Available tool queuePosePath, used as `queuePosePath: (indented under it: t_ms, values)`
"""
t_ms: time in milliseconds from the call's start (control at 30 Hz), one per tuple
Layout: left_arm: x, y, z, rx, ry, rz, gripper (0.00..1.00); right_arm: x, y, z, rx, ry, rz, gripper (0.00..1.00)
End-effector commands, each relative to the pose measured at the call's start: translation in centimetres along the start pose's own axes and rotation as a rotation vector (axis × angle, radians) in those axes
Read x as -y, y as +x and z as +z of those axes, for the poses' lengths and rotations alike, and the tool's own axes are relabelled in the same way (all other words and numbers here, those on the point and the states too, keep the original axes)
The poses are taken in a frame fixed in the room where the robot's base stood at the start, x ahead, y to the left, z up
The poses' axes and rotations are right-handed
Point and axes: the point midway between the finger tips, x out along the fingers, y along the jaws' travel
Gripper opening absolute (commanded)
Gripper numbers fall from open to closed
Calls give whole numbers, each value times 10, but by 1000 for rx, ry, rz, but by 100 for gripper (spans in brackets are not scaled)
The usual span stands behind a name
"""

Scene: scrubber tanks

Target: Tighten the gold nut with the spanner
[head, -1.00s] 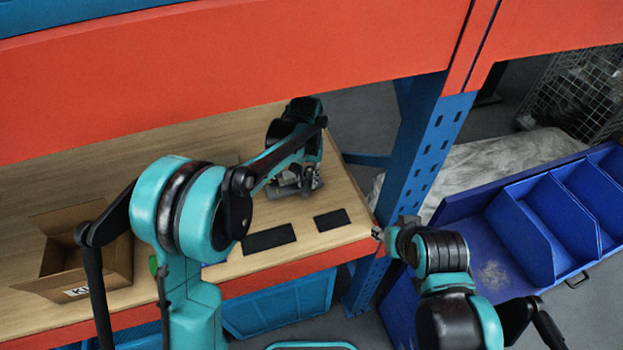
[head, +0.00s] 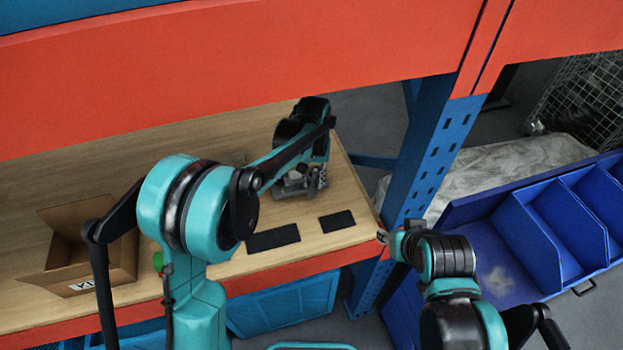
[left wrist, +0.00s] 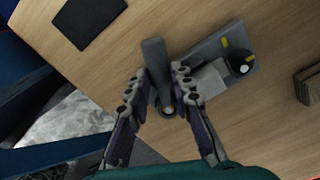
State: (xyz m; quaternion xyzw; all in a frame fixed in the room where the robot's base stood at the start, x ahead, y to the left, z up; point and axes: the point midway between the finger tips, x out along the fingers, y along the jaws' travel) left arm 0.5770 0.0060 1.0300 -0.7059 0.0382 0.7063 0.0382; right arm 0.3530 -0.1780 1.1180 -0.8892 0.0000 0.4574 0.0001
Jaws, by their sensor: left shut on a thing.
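My left gripper (left wrist: 157,78) is shut on a grey spanner (left wrist: 154,57), whose flat bar sits between the fingertips in the left wrist view. The spanner's lower end is at a round metal part; I cannot tell whether it is seated on a nut. Beside it is a grey metal fixture (left wrist: 205,78) with a black round part and yellow marks. In the head view my left gripper (head: 316,180) is low over the same fixture (head: 290,191) and partly hides it. The gold nut cannot be made out clearly. My right gripper (head: 384,238) is by the blue post, its fingers too small to read.
Two dark pads (head: 272,239) and (head: 338,221) lie on the wooden bench near its red front edge. An open cardboard box (head: 115,262) stands at left. A blue perforated post (head: 437,150) rises at the bench corner. Blue bins (head: 525,240) are at right.

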Motion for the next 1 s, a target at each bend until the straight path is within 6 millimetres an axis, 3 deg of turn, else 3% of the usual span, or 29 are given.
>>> queuePosePath:
  t_ms: [1000]
  values:
    - [0,-20,0,0,0,0,0,0,-10,-7,0,0,0,40]
